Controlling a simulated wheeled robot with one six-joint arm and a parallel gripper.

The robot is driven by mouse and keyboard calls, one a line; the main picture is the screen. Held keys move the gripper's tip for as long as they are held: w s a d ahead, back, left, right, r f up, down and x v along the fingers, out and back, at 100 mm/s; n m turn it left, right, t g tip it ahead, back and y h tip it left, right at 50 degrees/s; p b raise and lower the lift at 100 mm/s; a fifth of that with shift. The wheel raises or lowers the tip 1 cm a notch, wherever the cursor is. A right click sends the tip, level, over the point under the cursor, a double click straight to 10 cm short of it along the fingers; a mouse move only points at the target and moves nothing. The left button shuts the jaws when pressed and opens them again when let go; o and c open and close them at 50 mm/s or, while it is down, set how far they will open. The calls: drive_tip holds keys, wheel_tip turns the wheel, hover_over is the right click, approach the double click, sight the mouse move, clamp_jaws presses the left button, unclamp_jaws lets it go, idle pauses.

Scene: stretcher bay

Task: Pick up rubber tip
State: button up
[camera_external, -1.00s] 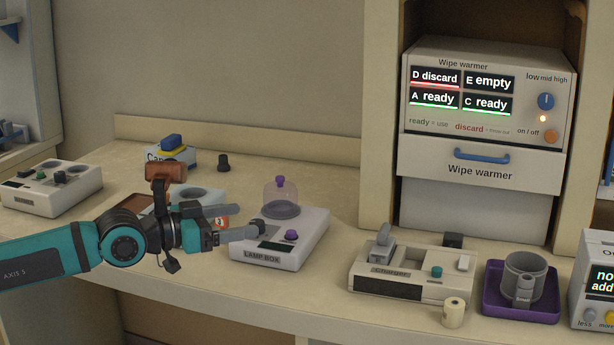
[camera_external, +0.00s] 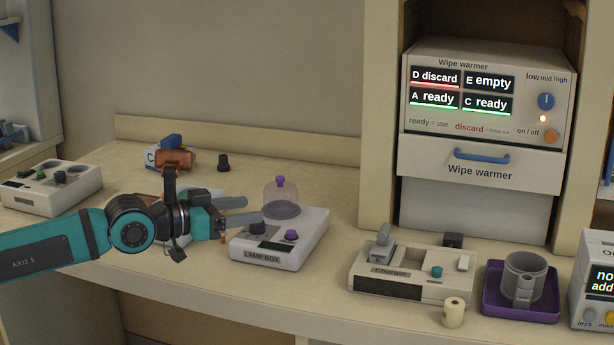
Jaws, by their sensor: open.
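A small black piece with a wider base, which looks like the rubber tip (camera_external: 223,163), stands upright on the counter near the back wall. My gripper (camera_external: 243,211) is open, with its two grey fingers apart and pointing right. It is in front of the black piece in the picture, over the left edge of the lamp box (camera_external: 265,257). I see nothing held between the fingers. The black piece is clear of my gripper and not hidden.
The lamp box carries a clear dome (camera_external: 281,198) with a purple knob. A charger (camera_external: 410,280), a cream roll (camera_external: 453,312) and a purple tray (camera_external: 500,308) with a grey mug stand to the right. My arm partly hides a pale device (camera_external: 205,194). The back counter right of the black piece is clear.

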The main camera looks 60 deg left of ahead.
drive_tip(key=w+a+r+n+g+y, duration=0.3)
drive_tip(key=w+a+r+g, duration=0.15)
drive_tip(key=w+a, duration=0.7)
drive_tip(key=w+a+r+n+g+y, duration=0.1)
drive_tip(key=w+a+n, duration=0.1)
drive_tip(key=w+a, duration=0.45)
drive_tip(key=w+a+r+n+g+y, duration=0.1)
drive_tip(key=w+a+n+g, duration=0.15)
drive_tip(key=a, duration=0.75)
drive_tip(key=n+g, duration=0.6)
drive_tip(key=g, duration=0.1)
hover_over(235, 158)
drive_tip(key=s+d, duration=0.3)
drive_tip(key=d, duration=0.5)
wheel_tip(235, 158, down, 10)
drive_tip(key=x, duration=1.2)
drive_tip(key=shift+w+d, duration=0.1)
drive_tip(key=shift+w, duration=0.15)
drive_tip(key=shift+m, duration=0.25)
drive_tip(key=shift+x, duration=2.55)
drive_tip(key=shift+s, duration=0.15)
drive_tip(key=c, duration=1)
